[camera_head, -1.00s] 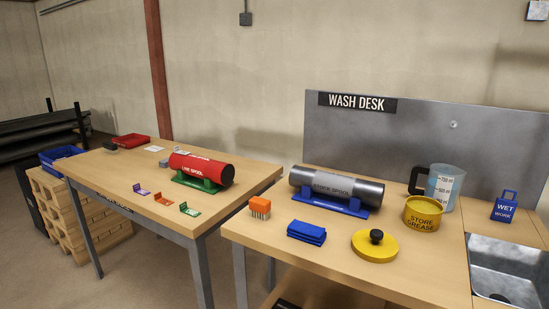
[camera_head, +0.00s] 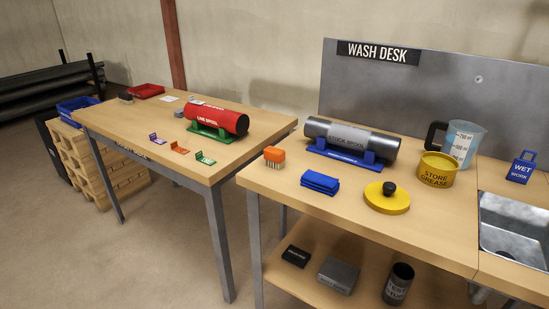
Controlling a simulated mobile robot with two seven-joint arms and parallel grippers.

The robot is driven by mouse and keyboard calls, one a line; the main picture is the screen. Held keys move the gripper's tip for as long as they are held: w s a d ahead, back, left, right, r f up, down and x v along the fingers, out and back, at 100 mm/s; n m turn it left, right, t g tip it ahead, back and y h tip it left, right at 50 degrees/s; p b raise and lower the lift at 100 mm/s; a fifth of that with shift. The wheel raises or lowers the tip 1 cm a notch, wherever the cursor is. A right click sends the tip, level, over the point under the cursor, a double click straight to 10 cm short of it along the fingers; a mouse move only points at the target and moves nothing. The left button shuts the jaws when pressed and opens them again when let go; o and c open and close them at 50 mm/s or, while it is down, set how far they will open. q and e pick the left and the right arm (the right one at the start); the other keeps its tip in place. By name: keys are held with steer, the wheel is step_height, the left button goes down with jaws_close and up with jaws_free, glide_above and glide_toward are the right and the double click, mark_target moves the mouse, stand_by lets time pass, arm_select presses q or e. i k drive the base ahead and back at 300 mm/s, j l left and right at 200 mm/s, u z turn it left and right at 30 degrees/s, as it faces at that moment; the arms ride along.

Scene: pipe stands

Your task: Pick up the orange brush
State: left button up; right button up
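The orange brush (camera_head: 274,156) stands near the left end of the wash desk (camera_head: 300,204), its orange block on top and its pale bristles pointing down. It is left of the folded blue cloth (camera_head: 320,182) and in front of the blue cradle that holds the grey stock spool (camera_head: 350,139). Nothing covers it. Neither of my grippers shows in the head view.
A yellow lid (camera_head: 387,200), a yellow grease tub (camera_head: 437,169), a jug (camera_head: 462,142) and a sink (camera_head: 515,225) are further right. The left table (camera_head: 190,155) carries the red spool (camera_head: 216,117). A gap separates the tables. A lower shelf (camera_head: 320,250) holds several items.

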mark_target(274, 157)
steer(key=j+z, duration=0.15)
steer(key=z, duration=0.35)
steer(key=i+j+z, duration=0.1)
steer(key=z, duration=0.4)
steer(key=j+z, duration=0.25)
steer(key=z, duration=0.2)
steer(key=j+z, duration=0.25)
steer(key=j, duration=0.2)
steer(key=k+j+z, duration=0.15)
steer(key=j+z, duration=0.15)
steer(key=j, duration=0.15)
